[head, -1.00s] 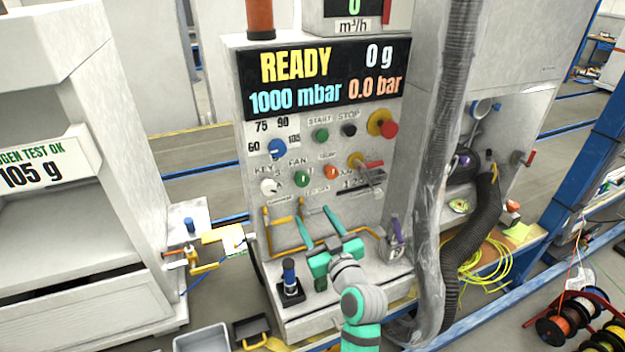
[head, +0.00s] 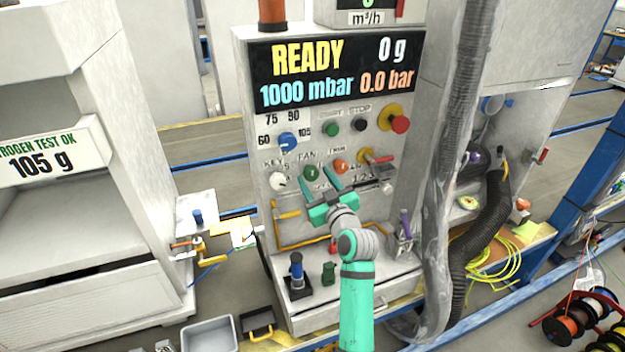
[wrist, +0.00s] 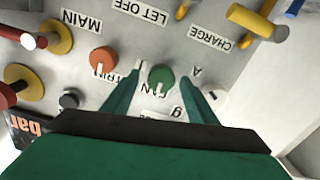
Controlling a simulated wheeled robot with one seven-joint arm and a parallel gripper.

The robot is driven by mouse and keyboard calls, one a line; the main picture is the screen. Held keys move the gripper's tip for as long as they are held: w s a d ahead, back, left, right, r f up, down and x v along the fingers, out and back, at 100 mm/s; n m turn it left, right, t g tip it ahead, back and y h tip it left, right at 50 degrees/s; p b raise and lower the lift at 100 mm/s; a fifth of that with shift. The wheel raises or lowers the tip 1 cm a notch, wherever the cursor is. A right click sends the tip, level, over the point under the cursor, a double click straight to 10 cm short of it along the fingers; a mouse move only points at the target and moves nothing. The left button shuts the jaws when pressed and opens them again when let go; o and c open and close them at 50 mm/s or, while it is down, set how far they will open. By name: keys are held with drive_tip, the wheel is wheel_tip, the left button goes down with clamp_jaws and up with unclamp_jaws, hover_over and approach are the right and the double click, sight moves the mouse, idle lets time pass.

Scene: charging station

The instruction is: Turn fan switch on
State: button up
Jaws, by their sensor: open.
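The fan switch is a round green knob (head: 311,173) under the FAN label on the front of the charging station panel. In the wrist view the green knob (wrist: 161,77) appears between my two fingertips, with a pale mark on its face. My gripper (head: 314,179) is teal, open and empty, with its fingers pointing at the panel around the fan knob. It also shows in the wrist view (wrist: 162,70). I cannot tell whether the fingers touch the knob's sides.
An orange knob (head: 341,167) is just right of the fan knob. A white key switch (head: 278,182) is to its left, and a blue dial (head: 288,141) is above left. A red-handled yellow valve (head: 374,158) juts out at the right. Yellow hooks hang below.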

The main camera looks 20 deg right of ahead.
drive_tip(key=shift+w+a, duration=0.2)
drive_tip(key=shift+w, duration=0.25)
